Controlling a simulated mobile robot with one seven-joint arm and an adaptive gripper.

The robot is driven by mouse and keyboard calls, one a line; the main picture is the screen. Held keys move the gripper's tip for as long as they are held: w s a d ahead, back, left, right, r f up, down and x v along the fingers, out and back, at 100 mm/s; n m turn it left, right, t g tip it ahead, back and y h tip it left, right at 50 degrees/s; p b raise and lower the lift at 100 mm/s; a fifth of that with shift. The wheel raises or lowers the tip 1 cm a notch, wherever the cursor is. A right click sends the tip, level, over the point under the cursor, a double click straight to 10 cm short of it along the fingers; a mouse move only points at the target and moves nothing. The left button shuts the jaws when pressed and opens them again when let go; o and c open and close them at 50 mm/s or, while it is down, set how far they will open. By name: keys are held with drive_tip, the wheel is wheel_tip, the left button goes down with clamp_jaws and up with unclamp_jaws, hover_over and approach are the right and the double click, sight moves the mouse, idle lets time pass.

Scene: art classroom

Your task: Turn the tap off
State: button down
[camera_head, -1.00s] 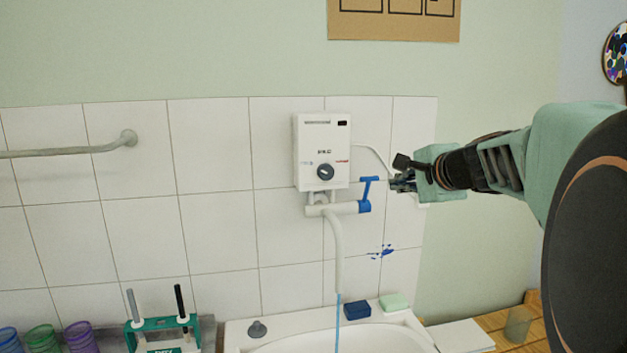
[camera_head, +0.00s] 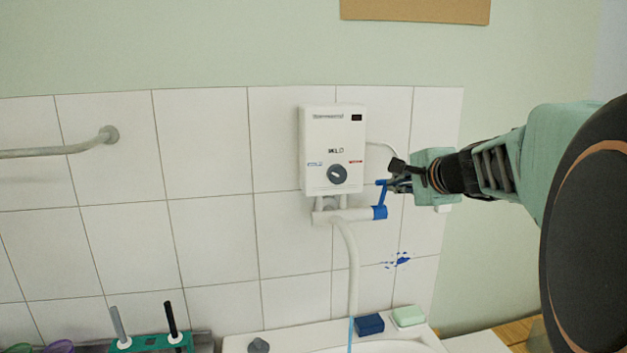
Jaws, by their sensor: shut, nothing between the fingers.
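The tap is a white fitting (camera_head: 345,215) under a white water heater box (camera_head: 333,150) on the tiled wall. Its blue handle (camera_head: 381,200) stands up at the right end of the fitting, leaning slightly. A white spout (camera_head: 351,270) hangs down, and a thin blue stream of water (camera_head: 350,335) runs from its end. My gripper (camera_head: 392,184) is shut and empty, reaching in from the right. Its tips are at the top of the blue handle and seem to touch or overlap it; exact contact cannot be told.
A white sink (camera_head: 300,338) lies below, with a dark blue block (camera_head: 369,324) and a pale green block (camera_head: 408,316) on its rim. A grey wall rail (camera_head: 60,150) is at left. A green rack (camera_head: 150,342) stands at lower left. A white cable runs behind my gripper.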

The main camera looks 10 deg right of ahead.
drive_tip(key=shift+r+p, duration=0.15)
drive_tip(key=shift+p, duration=0.15)
drive_tip(key=shift+g, duration=0.7)
drive_tip(key=shift+w+a+r+p, duration=0.1)
drive_tip(key=shift+w+r+p, duration=0.15)
drive_tip(key=shift+w+p, duration=0.55)
drive_tip(key=shift+w+d+r+p, duration=0.1)
drive_tip(key=shift+w+r+p, duration=0.35)
drive_tip(key=shift+p, duration=0.7)
drive_tip(key=shift+w+a+r+p, duration=0.1)
drive_tip(key=shift+w+p, duration=0.65)
drive_tip(key=shift+p, duration=0.2)
drive_tip(key=shift+s, duration=0.15)
